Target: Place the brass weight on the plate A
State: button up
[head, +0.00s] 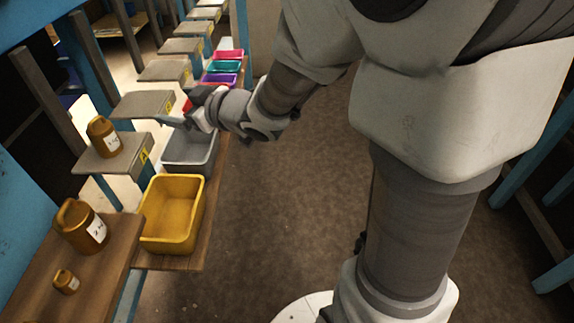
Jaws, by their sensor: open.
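A brass weight (103,137) with a white label stands upright on the nearest grey plate (98,165). The yellow tag on that plate's side looks like an A, but it is small. A larger brass weight (82,228) and a small one (66,282) stand on the wooden table at the lower left. My gripper (180,112) is open, with nothing seen between its fingers. It is beside the second plate (145,104), above and behind the grey bin, to the right of the weight on the nearest plate and apart from it.
A yellow bin (173,182) and a grey bin (188,163) sit on a wooden shelf. Purple (219,79), teal (224,67) and pink (229,55) bins stand farther back. More tagged plates recede behind. Brown floor (290,200) on the right is clear.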

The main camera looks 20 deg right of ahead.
jog(key=s+d+r+m+g+h, duration=0.1)
jog(key=s+d+r+m+h, duration=0.2)
jog(key=d, duration=0.4)
jog(key=s+d+m+h, duration=0.3)
jog(key=s+d+h, duration=0.2)
jog(key=d+h, duration=0.1)
jog(key=s+f+m+g, duration=0.2)
jog(key=s+g, duration=0.3)
jog(key=s, duration=1.2)
jog(key=shift+s+m+g+y, duration=0.3)
jog(key=shift+m+y, duration=0.1)
jog(key=shift+m, duration=0.3)
notch_tip(320, 180, up, 19)
jog(key=p, duration=1.9)
